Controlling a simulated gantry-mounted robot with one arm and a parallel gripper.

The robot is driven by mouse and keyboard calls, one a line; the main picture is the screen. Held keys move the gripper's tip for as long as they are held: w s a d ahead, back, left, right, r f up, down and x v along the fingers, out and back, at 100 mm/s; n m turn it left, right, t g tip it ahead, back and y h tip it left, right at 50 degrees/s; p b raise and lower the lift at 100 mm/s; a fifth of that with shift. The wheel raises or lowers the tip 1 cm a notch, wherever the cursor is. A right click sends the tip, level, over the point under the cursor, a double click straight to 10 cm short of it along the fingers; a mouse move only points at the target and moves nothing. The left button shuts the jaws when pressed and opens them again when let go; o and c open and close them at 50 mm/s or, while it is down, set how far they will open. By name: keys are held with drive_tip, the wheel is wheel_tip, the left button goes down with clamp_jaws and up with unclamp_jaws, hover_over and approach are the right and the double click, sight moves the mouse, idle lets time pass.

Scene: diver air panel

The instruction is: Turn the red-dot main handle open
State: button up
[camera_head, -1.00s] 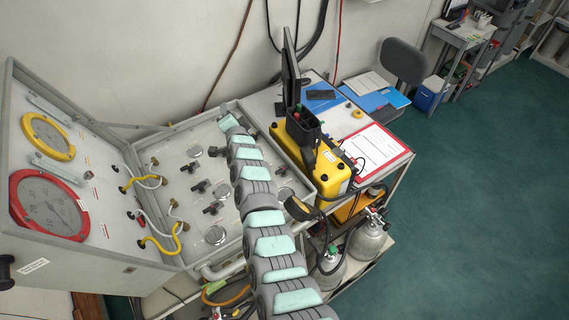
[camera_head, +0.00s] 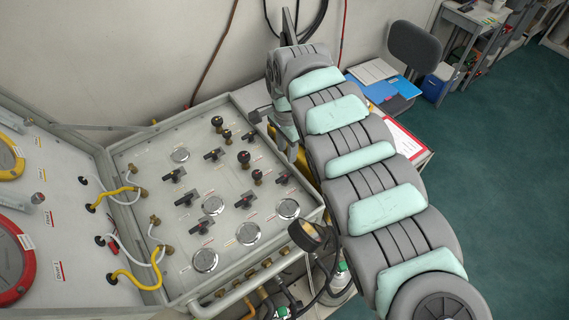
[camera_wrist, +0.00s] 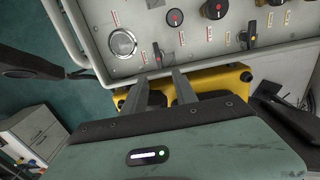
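The grey panel (camera_head: 140,180) carries several black handles and knobs. One black handle (camera_head: 285,179) sits near its right edge beside a round gauge (camera_head: 289,209); it appears just beyond my fingertips in the wrist view (camera_wrist: 157,52). Another black handle (camera_head: 248,137) stands farther back, to the right in the wrist view (camera_wrist: 248,36). Red marks show on nearby knobs (camera_wrist: 174,17), but I cannot tell clearly which handle has the red dot. My gripper (camera_wrist: 162,76) has its two fingers apart with nothing between them, at the panel's edge. In the head view my arm partly hides it.
A yellow case (camera_wrist: 215,78) lies under my fingers beside the panel. A raised lid with a red-rimmed gauge (camera_head: 18,262) stands at the left. A small gauge on a stalk (camera_head: 306,236) sticks out at the front right edge. Hoses join lid and panel.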

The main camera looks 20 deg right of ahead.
sight(286, 175)
drive_tip(key=f, duration=0.4)
drive_tip(key=f+p, duration=0.1)
drive_tip(key=f, duration=0.3)
drive_tip(key=shift+s+a+f, duration=0.2)
drive_tip(key=shift+f, duration=0.2)
drive_tip(key=shift+d+f, duration=0.1)
drive_tip(key=shift+f, duration=0.85)
drive_tip(key=shift+c, duration=0.2)
clamp_jaws()
